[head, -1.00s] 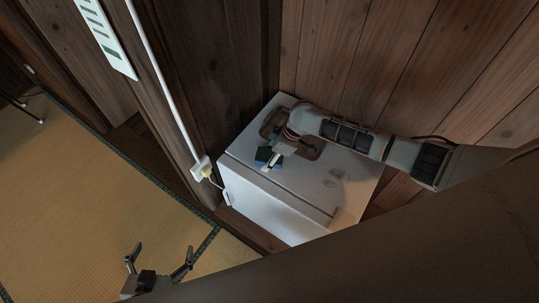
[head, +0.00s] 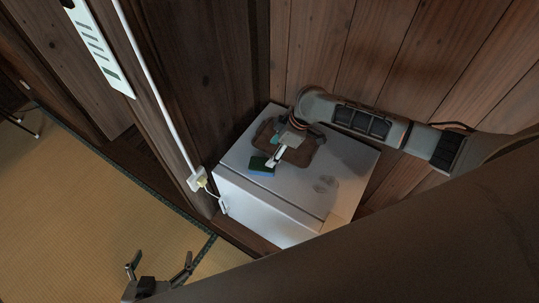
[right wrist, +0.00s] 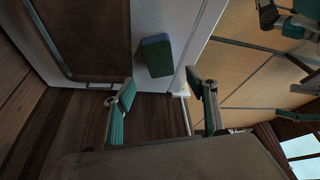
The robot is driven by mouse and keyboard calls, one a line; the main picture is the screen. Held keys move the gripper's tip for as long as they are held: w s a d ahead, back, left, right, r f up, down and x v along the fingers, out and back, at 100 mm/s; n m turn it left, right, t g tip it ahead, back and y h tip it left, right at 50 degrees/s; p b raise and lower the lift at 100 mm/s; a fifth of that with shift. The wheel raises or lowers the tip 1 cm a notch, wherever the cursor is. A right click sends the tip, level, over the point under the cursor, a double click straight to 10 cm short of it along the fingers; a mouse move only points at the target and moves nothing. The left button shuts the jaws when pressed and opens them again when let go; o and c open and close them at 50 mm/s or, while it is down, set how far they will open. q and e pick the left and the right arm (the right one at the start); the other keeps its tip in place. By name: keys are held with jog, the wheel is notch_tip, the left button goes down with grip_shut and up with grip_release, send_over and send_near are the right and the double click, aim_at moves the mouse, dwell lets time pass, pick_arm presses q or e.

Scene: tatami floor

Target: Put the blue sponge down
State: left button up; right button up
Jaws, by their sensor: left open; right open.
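The blue sponge (head: 262,166) has a dark green top and a blue side. It lies on the white box top (head: 236,165), near the left edge and beside the brown tray (head: 302,156). In the right wrist view the sponge (right wrist: 154,56) shows mostly green, ahead of the fingers. My right gripper (head: 277,150) is open just right of the sponge, over the tray side, and appears clear of it. Its two teal-padded fingers (right wrist: 165,92) stand wide apart with nothing between them. My left gripper (head: 161,264) is open and empty over the tatami at the bottom left.
Wooden walls (head: 330,60) close in behind the white box. A white cable (head: 150,80) runs down a post to a plug (head: 199,180) left of the box. Tatami floor (head: 70,210) lies open at the left.

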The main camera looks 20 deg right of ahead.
jog(key=s+a+f+m+t+y, duration=0.2)
jog(key=s+a+f+m+t, duration=0.15)
jog(key=s+a, duration=0.6)
jog(key=s+d+m+t+h, duration=0.3)
jog(key=s+d+m+t, duration=0.1)
jog(key=s+d, duration=0.5)
jog(key=shift+s+d+f+t, duration=0.2)
jog(key=shift+s+t, duration=0.15)
jog(key=shift+s, duration=0.75)
jog(key=shift+r+p, duration=0.2)
jog(key=shift+p, duration=0.1)
